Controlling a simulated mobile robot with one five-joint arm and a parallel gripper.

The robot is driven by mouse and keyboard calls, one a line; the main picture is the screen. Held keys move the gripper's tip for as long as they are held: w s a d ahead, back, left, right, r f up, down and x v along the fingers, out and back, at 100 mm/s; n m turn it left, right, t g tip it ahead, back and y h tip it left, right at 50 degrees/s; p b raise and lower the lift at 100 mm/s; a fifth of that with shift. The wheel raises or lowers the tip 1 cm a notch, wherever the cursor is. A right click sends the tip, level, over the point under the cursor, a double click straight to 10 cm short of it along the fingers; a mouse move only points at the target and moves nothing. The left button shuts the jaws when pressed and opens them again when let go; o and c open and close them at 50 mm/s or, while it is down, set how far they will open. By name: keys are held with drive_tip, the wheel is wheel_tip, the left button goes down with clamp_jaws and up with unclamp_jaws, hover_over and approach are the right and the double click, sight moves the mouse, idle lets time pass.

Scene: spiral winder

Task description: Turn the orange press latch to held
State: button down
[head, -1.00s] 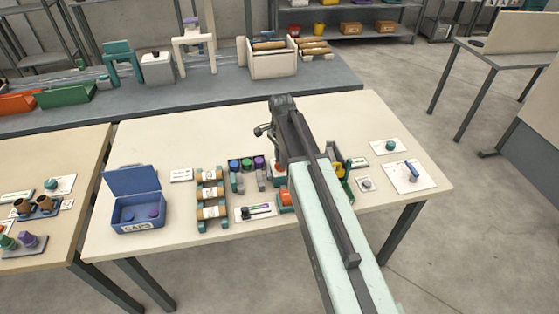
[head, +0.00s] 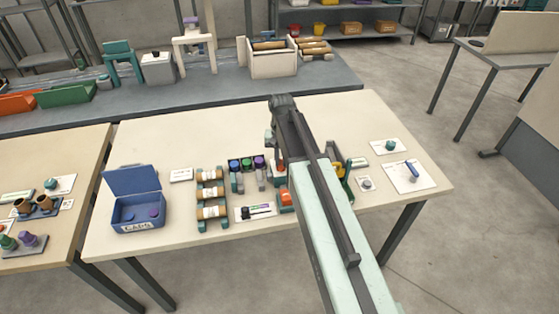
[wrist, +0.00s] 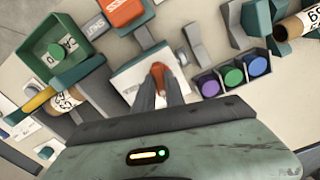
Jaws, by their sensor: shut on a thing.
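The orange latch (wrist: 158,72) is a small rounded orange handle over a white labelled plate (wrist: 130,82) in the wrist view. In the head view, an orange piece (head: 281,166) shows just below my gripper, partly hidden by my arm. My gripper (wrist: 160,86) points down, its two grey fingers shut on the orange handle from both sides. The plate's lettering is mostly covered, so I cannot read the latch's setting. A second orange block (wrist: 123,12) with lettering lies at the top of the wrist view; it also shows in the head view (head: 286,199).
Purple, green and blue caps (wrist: 234,76) stand in a holder to the right in the wrist view. A green tray (wrist: 80,72) lies left. In the head view, a rack of rolls (head: 211,193) and a blue caps box (head: 137,209) stand left; the table's back is clear.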

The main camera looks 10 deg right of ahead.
sight(281, 162)
drive_tip(key=shift+w+n, duration=0.1)
drive_tip(key=shift+n, duration=1.4)
drive_tip(key=c, duration=1.4)
unclamp_jaws()
wheel_tip(281, 162, up, 8)
drive_tip(key=p, duration=0.8)
drive_tip(key=shift+f, duration=0.1)
drive_tip(key=shift+f, duration=0.1)
